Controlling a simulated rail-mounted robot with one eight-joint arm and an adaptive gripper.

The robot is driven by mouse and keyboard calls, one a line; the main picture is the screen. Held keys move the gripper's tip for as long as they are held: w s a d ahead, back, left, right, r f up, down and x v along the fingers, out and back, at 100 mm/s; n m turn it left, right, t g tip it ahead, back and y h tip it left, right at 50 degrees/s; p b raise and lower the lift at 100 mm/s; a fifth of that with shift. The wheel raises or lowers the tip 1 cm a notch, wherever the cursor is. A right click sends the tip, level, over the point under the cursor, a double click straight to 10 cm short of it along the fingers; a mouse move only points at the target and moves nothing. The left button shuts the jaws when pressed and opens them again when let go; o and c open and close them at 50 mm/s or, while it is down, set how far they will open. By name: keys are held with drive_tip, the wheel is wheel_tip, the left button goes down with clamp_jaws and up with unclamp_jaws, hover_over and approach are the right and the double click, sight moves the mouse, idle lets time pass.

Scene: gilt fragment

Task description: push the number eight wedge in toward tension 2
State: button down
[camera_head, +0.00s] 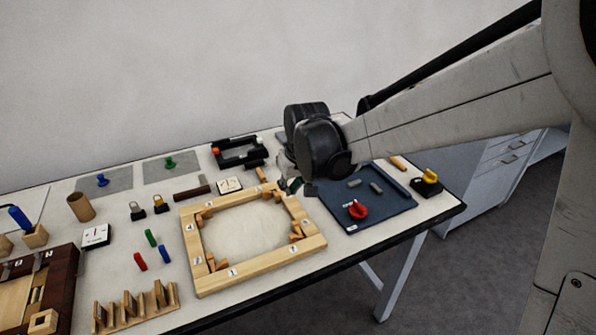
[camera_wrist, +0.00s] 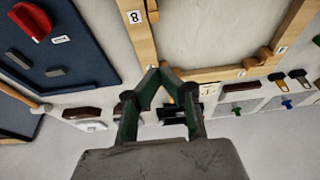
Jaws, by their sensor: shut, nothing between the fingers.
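The wooden frame (camera_head: 212,277) lies on the table, with small wooden wedges at its inner corners. A label "8" (camera_wrist: 134,16) is on one frame side in the wrist view. A wedge (camera_wrist: 152,10) sits at the inner edge beside that label, cut by the picture's top edge. I cannot read any tension mark. My gripper (camera_head: 289,190) is above the frame's back right corner in the head view. Its green fingers (camera_wrist: 161,72) are shut at the tips, empty, and partly hide that corner in the wrist view. They look apart from the wedge beside the 8.
A blue tray (camera_head: 390,216) with a red knob (camera_head: 357,209) and grey blocks lies right of the frame. A white gauge (camera_head: 229,185) and a black clamp-like frame (camera_head: 228,161) stand behind. A toothed wooden rack (camera_head: 135,311) is at front left.

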sight(295, 227)
drive_tip(key=x, duration=1)
drive_tip(key=shift+a+f, duration=0.1)
drive_tip(key=shift+f, duration=0.05)
drive_tip(key=s, duration=0.1)
drive_tip(key=s+d, duration=0.1)
drive_tip(key=shift+s+d+r, duration=0.2)
drive_tip(key=shift+s+d, duration=0.05)
drive_tip(key=shift+s, duration=0.15)
drive_tip(key=shift+s+d+f, duration=0.1)
drive_tip(key=shift+s+d, duration=0.15)
drive_tip(key=shift+s, duration=0.15)
